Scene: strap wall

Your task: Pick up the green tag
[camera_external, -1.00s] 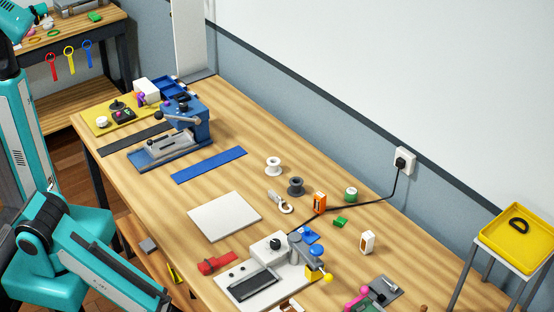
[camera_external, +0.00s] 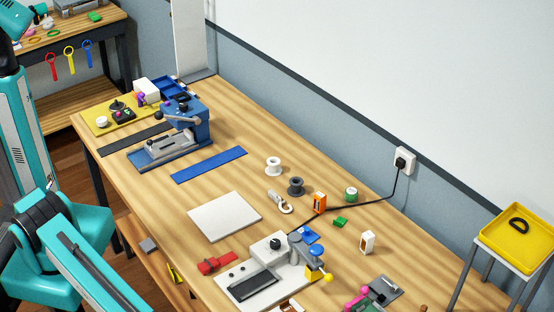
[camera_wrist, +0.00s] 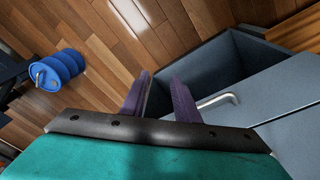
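Small green pieces show in the external view. One green piece (camera_external: 341,222) lies on the long workbench near the orange box. A flat green piece (camera_external: 95,16) lies on the back-left bench, above the hanging red, yellow and blue tags. I cannot tell for certain which is the green tag. My gripper (camera_wrist: 161,88) shows in the wrist view as two purple fingers with a gap between them, open and empty. It is over the wooden floor beside a grey drawer, away from both green pieces. In the external view my gripper is out of frame.
The red tag (camera_external: 52,67), yellow tag (camera_external: 70,60) and blue tag (camera_external: 88,53) hang from the back-left bench edge. The open grey drawer (camera_wrist: 211,70) and its handle (camera_wrist: 220,100) are close to my fingers.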

